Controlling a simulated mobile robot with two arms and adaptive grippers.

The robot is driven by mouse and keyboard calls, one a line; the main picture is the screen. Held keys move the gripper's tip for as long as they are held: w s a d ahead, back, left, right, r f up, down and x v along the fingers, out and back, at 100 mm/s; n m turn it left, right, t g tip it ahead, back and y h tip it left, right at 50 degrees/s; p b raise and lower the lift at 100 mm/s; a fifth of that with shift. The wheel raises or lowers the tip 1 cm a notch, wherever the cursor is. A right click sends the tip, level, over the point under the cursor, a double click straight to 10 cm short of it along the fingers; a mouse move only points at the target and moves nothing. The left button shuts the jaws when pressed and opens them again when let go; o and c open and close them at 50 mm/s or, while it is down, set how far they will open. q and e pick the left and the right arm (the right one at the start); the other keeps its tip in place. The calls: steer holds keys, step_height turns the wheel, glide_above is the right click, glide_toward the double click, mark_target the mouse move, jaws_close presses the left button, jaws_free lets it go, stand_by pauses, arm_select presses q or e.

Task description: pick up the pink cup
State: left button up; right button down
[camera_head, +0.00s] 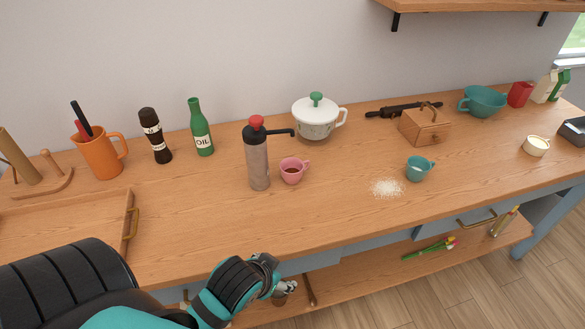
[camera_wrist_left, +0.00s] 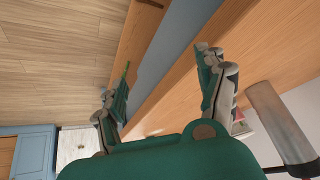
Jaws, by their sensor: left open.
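The pink cup (camera_head: 291,174) stands upright on the wooden counter, just right of a grey cylinder with a red top and black spout (camera_head: 257,162). Its handle points to the right and its inside looks dark. My left gripper (camera_head: 287,287) is in front of the counter's front edge, well short of the cup and empty. In the left wrist view the gripper (camera_wrist_left: 162,84) is open, its two fingers wide apart with nothing between them. A small part of the pink cup (camera_wrist_left: 238,121) shows there behind the right finger. My right gripper is not in view.
A teal cup (camera_head: 419,169) and spilled white grains (camera_head: 386,187) lie to the right. A white lidded pot (camera_head: 316,121) stands behind. An oil bottle (camera_head: 201,130), an orange jug (camera_head: 99,156) and a wooden tray (camera_head: 60,243) are left. Counter before the cup is clear.

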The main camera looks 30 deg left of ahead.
arm_select(q)
steer(key=w+a+r+t, duration=0.1)
steer(key=w, duration=0.1)
steer(key=w+a+r+n+y, duration=0.1)
steer(key=w, duration=0.1)
steer(key=w+a+r+t, duration=0.1)
steer(key=w+a+r, duration=0.1)
steer(key=shift+w+n+t, duration=0.15)
steer(key=shift+n+t, duration=0.15)
steer(key=shift+n, duration=0.1)
steer(key=w+a+r+n+t+y, duration=0.2)
steer(key=w+a+r+t, duration=0.25)
steer(key=w+r, duration=0.25)
steer(key=p, duration=0.2)
glide_toward(294, 164)
steer(key=shift+g, duration=0.45)
steer(key=shift+r+p+x, duration=0.15)
steer(key=shift+p+x, duration=0.25)
steer(key=shift+x, duration=1.05)
steer(key=shift+r+p+x, duration=0.15)
steer(key=shift+p+x, duration=0.25)
steer(key=shift+x, duration=1.05)
steer(key=shift+w+d, duration=0.1)
steer(key=shift+d, duration=0.05)
steer(key=shift+c, duration=1.2)
steer(key=c, duration=0.7)
